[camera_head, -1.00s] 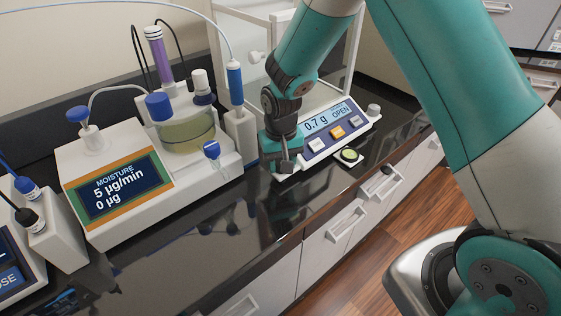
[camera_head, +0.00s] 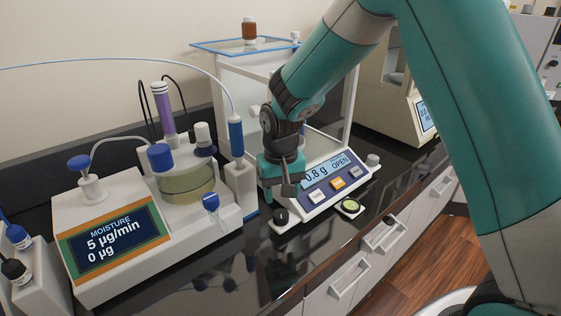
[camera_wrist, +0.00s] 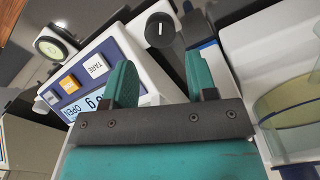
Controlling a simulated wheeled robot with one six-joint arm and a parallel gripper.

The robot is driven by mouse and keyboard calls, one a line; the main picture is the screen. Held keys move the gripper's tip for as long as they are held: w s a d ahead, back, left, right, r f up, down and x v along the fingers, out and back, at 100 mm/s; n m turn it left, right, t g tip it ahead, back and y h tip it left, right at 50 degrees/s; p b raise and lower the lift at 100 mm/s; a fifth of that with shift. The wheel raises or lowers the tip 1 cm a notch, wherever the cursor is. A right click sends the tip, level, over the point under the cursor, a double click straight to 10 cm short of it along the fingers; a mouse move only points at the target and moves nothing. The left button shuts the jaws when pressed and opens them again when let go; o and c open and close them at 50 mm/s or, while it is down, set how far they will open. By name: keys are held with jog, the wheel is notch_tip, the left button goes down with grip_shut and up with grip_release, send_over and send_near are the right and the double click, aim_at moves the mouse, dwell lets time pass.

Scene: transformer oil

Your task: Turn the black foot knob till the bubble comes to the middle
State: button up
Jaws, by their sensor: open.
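The black foot knob (camera_head: 281,216) sits on the white foot at the balance's front left corner. In the wrist view the knob (camera_wrist: 160,30), with a white mark on top, lies beyond and between my fingertips. My gripper (camera_head: 289,188) is open and empty, just above and behind the knob in the head view. Its two teal fingers (camera_wrist: 159,72) are apart. The round bubble level (camera_head: 349,206) with a greenish face is at the balance's front edge; it also shows in the wrist view (camera_wrist: 54,46). The bubble's exact position is too small to tell. The balance (camera_head: 325,190) display reads 0.8 g, OPEN.
The moisture titrator (camera_head: 150,235) with its glass vessel (camera_head: 188,184) stands close left of my gripper. A pale knob (camera_head: 372,160) is at the balance's right. A brown bottle (camera_head: 249,28) stands on top behind. Dark counter (camera_head: 235,270) is bare in front, above drawers.

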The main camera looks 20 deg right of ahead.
aim_at(281, 213)
notch_tip(281, 213, up, 10)
jog(key=shift+b, duration=0.45)
jog(key=s+a+r+n+y, duration=0.2)
jog(key=s+n, duration=0.2)
jog(key=s, duration=0.8)
jog(key=s+a+r+n+y, duration=0.2)
jog(key=s+a+n, duration=0.1)
jog(key=s, duration=1)
jog(key=shift+n, duration=0.5)
